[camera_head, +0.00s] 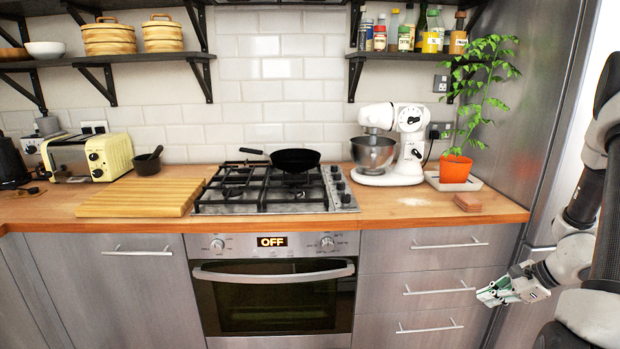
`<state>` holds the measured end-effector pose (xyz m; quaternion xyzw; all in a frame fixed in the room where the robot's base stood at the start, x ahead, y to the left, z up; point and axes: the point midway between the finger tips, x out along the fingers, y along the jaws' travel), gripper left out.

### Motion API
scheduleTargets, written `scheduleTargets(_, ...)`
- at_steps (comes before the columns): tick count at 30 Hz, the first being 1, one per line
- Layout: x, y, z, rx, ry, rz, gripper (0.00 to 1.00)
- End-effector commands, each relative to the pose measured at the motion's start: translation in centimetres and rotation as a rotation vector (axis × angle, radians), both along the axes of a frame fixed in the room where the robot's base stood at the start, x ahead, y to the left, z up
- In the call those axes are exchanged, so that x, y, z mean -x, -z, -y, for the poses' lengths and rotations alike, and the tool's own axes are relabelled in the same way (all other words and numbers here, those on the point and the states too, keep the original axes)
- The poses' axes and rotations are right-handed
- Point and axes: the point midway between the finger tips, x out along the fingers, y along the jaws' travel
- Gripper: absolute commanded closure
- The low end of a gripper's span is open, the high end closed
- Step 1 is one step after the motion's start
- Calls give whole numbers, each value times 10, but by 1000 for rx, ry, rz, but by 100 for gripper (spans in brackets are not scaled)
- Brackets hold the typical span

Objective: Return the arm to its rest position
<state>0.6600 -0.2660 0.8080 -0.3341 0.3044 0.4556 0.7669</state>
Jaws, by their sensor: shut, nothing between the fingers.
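My gripper (486,296) is at the lower right, in front of the steel drawers (432,262) and below the counter's front edge. It points to the left and is shut with nothing in it. My arm comes down along the right edge of the picture and bends at its lower joints. Part of the arm is cut off by the frame.
A wooden counter (410,211) holds a gas hob (262,200) with a black pan (295,159), a white mixer (405,145) and an orange plant pot (455,168). The oven (270,300) below reads OFF. A tall steel fridge (520,110) stands beside my arm.

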Motion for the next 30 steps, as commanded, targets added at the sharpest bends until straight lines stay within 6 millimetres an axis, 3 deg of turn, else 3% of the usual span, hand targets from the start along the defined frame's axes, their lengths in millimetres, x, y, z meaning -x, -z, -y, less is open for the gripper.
scheduleTargets(1,11,-23,-12,39,-121,19,100)
scheduleTargets(7,76,-108,-50,225,-657,72,100)
scheduleTargets(12,127,-170,-65,411,-1050,101,100)
scheduleTargets(18,173,-229,-73,663,-1398,139,100)
scheduleTargets(24,198,-274,-85,925,-1577,238,100)
scheduleTargets(30,202,-306,-108,1077,-1604,400,100)
